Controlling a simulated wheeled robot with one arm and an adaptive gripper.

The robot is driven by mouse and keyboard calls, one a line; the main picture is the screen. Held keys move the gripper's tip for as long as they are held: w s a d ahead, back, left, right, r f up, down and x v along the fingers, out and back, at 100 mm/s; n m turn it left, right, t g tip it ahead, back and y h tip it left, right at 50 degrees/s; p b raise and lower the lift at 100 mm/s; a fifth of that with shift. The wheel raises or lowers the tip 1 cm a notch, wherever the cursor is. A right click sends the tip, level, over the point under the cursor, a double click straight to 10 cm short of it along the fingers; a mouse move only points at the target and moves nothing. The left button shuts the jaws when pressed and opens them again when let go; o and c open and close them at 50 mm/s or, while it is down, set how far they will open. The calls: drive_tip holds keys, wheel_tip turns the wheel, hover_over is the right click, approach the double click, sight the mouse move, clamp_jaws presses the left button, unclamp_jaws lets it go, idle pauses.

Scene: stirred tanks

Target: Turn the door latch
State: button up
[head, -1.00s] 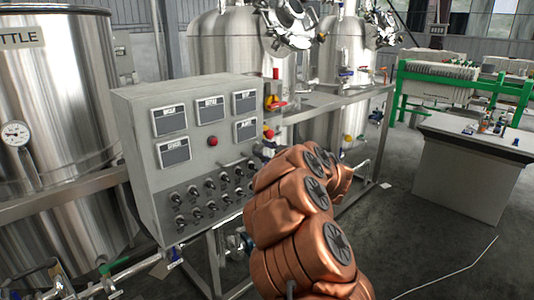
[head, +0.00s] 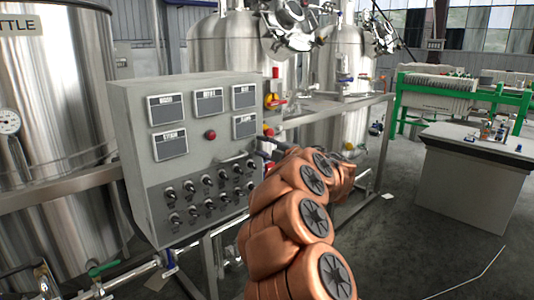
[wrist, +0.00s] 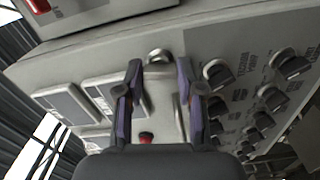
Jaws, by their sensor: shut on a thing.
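The latch cannot be made out clearly there.
The door carries display panels (head: 167,109), a red button (head: 210,135), a bar handle (wrist: 180,118) and several black knobs (wrist: 270,97). A metal frame (head: 340,112) with valves runs behind. Steel tanks stand around. Open floor lies right, before a grey bench (head: 465,180).

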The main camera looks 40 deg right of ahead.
drive_tip(key=shift+n+b, duration=0.65)
drive_tip(key=shift+n, duration=0.45)
drive_tip(key=o, duration=1.2)
drive_tip(key=shift+c, duration=0.2)
drive_tip(key=s, duration=1.2)
drive_tip(key=shift+a, duration=0.1)
